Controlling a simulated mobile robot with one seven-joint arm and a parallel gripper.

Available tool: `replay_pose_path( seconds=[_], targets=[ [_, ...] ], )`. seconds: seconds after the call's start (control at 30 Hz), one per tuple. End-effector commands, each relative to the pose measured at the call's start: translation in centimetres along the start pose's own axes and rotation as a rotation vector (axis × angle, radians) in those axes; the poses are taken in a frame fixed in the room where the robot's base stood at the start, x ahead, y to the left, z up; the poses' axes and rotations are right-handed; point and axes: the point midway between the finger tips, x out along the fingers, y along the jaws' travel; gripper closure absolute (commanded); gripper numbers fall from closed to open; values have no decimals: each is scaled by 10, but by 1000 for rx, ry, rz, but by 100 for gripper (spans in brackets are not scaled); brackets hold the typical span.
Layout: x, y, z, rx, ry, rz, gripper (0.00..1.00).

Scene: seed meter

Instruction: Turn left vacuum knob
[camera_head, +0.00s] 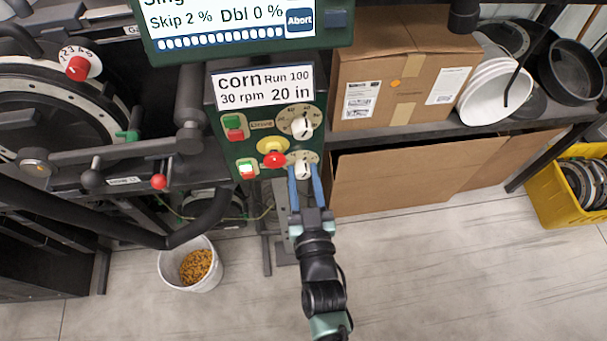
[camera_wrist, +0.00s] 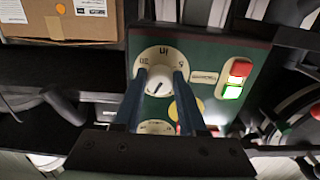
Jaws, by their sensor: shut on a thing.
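A green control panel (camera_head: 272,150) carries two white dial knobs, one above the other, on its right side. My gripper (camera_head: 303,172) reaches up from below, its two blue fingers shut on either side of the lower white knob (camera_head: 303,166). In the wrist view that knob (camera_wrist: 159,80) sits between the fingers, with a dark pointer line and a marked dial around it. The upper white knob (camera_head: 302,126) is free. I see no label that names either one as the left vacuum knob.
A red mushroom button (camera_head: 274,158) on a yellow base lies close left of the gripped knob. Red and green push buttons (camera_head: 234,128) are further left. Cardboard boxes (camera_head: 400,85) stand at right. A white bucket (camera_head: 190,265) stands on the floor.

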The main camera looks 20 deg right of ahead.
Motion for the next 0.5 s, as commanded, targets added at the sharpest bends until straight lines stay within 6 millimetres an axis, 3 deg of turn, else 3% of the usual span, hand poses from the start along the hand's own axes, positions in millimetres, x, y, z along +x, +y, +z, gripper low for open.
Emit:
replay_pose_path(
  seconds=[0.27, 0.5],
  targets=[
    [0, 0, 1, 82, 2, 1, 100],
    [0, 0, 2, 262, 1, 0, 100]
  ],
)
